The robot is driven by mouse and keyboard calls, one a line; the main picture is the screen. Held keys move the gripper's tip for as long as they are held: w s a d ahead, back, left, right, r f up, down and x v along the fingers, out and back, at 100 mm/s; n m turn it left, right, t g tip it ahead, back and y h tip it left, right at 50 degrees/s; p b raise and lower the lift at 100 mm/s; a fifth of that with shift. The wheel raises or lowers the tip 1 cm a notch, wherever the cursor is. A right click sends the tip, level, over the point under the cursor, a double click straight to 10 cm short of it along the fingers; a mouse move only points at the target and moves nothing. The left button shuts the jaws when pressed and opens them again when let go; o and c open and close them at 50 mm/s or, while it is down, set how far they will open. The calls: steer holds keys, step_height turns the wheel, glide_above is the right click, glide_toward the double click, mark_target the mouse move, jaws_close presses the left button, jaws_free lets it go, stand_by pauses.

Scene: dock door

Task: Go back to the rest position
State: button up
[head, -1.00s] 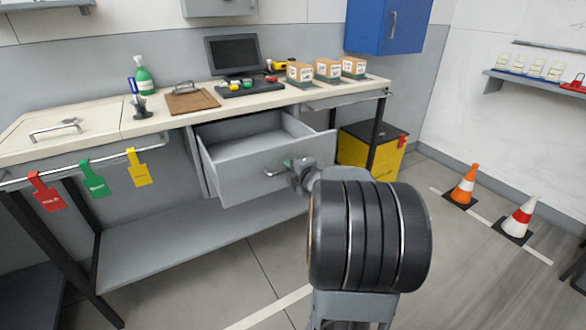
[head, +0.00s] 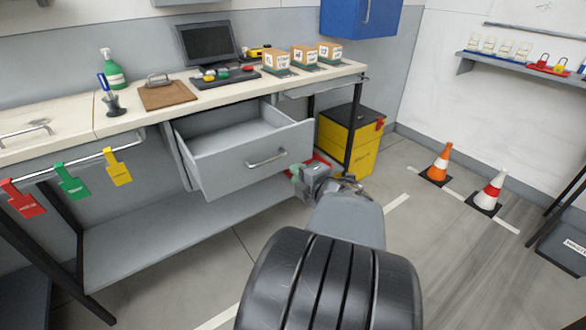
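My gripper (head: 303,180) is in front of the open grey drawer (head: 225,170), just right of and below its handle (head: 266,159). It looks apart from the handle. My own wrist and arm hide part of the gripper, and I cannot make out how far apart its fingers are. I see nothing held in it. The drawer is pulled out under the bench (head: 155,117) and looks empty inside.
Red, green and yellow tags (head: 72,180) hang from the rail at left. A yellow bin (head: 349,140) stands right of the drawer. Two cones (head: 438,165) stand on the floor at right. Several boxes (head: 304,57) sit on the bench. Floor between bench and cones is clear.

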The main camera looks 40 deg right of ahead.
steer(key=shift+s, duration=0.15)
stand_by(0.5)
steer(key=w+a+r+m+g+h+p, duration=0.2)
steer(key=r+m+p, duration=0.3)
steer(key=p, duration=0.1)
steer(key=w+a+r+m+g+h+p, duration=0.2)
steer(key=a+r+m+p, duration=0.1)
steer(key=r+m+p, duration=0.25)
steer(key=s+a+r+m+g+y+p, duration=0.1)
steer(key=s+a+m+g+y+p, duration=0.2)
steer(key=a, duration=0.6)
steer(key=s+a+r+m+g+y+p, duration=0.2)
steer(key=s+a+m+g+y+p, duration=0.1)
steer(key=a, duration=0.6)
steer(key=shift+s+g+p, duration=0.7)
steer(key=shift+g+p, duration=0.2)
steer(key=shift+p, duration=0.05)
steer(key=shift+d, duration=0.15)
